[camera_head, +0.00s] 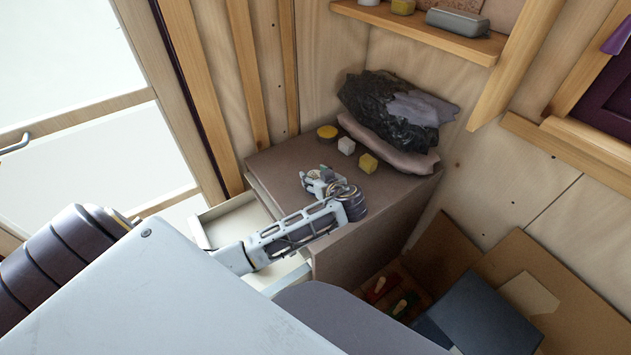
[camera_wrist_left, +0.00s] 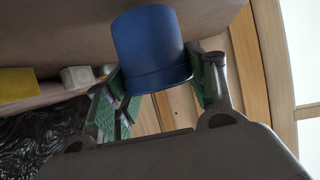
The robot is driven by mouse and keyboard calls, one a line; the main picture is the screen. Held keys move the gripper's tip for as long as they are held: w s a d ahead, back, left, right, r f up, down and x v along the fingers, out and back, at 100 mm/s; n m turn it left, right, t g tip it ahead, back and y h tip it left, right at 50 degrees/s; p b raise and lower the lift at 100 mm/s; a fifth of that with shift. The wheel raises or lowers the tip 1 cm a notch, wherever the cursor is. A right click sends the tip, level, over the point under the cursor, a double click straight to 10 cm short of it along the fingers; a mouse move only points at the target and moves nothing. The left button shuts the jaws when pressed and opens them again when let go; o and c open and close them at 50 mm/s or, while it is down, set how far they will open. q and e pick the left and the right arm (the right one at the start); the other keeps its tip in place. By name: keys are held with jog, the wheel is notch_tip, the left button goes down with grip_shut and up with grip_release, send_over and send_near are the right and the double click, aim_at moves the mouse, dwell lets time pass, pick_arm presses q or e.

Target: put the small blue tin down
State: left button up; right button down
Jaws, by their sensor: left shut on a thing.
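The small blue tin (camera_wrist_left: 150,45) shows large in the left wrist view, between the green-padded fingers of my left gripper (camera_wrist_left: 155,82). The gripper is shut on it. My right gripper is not in view.
A round yellow item (camera_head: 327,132), a white block (camera_head: 346,145) and a yellow block (camera_head: 368,163) stand on the cabinet top behind the gripper. A black bag (camera_head: 380,112) lies on a pink cushion (camera_head: 395,153) at the back. An open drawer (camera_head: 225,222) juts out at the left.

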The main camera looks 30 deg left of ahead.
pick_arm(q)
jog(key=shift+f, duration=0.9)
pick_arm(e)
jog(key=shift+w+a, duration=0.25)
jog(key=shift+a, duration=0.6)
pick_arm(q)
jog(key=shift+f, duration=0.1)
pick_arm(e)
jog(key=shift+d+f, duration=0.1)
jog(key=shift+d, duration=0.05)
